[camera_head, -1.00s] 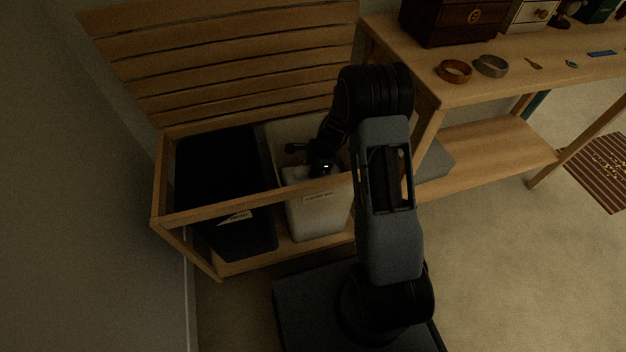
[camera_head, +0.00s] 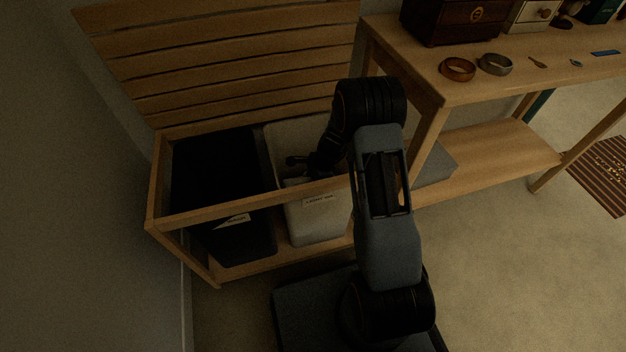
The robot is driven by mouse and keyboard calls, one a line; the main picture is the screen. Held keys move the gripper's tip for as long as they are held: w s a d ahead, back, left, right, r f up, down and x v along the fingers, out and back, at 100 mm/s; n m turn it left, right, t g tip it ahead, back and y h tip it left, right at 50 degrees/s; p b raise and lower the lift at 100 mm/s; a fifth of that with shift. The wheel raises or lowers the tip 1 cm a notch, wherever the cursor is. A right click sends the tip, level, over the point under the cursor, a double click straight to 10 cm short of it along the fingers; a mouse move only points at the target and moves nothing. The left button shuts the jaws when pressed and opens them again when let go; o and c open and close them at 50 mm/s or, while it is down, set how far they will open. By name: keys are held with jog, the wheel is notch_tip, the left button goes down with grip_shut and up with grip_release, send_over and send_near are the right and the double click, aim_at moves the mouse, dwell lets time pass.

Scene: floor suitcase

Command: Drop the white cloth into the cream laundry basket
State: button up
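The cream laundry basket (camera_head: 318,222) stands in the right part of a wooden frame, with a small label on its front. My gripper (camera_head: 297,161) is over the basket's opening, low near its rim; it is small and dark, and my arm partly covers it. I cannot tell whether its fingers are open or shut. I cannot make out the white cloth apart from the pale basket. The inside of the basket is mostly hidden.
A black basket (camera_head: 245,243) stands left of the cream one. A wooden rail (camera_head: 240,206) crosses in front of both. A slatted back (camera_head: 220,60) rises behind. A wooden table (camera_head: 450,92) with bracelets and boxes stands at right; floor is clear at lower right.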

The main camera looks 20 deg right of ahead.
jog(key=shift+f, duration=0.4)
jog(key=o, duration=1)
jog(key=shift+c, duration=0.2)
